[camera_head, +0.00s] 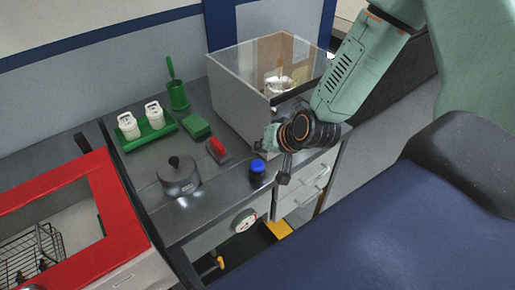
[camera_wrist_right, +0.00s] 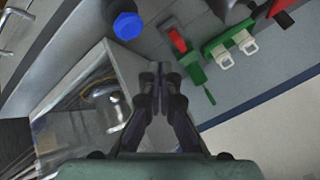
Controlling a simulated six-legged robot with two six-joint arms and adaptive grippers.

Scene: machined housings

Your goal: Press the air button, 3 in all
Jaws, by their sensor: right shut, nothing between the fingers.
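A round blue cap on a dark base (camera_head: 257,167) stands near the front edge of the grey worktop; it also shows in the wrist view (camera_wrist_right: 128,26). It looks like a push button, but I cannot tell for sure that it is the air button. In the wrist view the right gripper's fingers (camera_wrist_right: 159,72) are together and empty. My left gripper is not in view.
A glass-fronted box (camera_head: 237,95) stands close behind my right wrist. A red-framed cabinet (camera_head: 105,205) is at the left.

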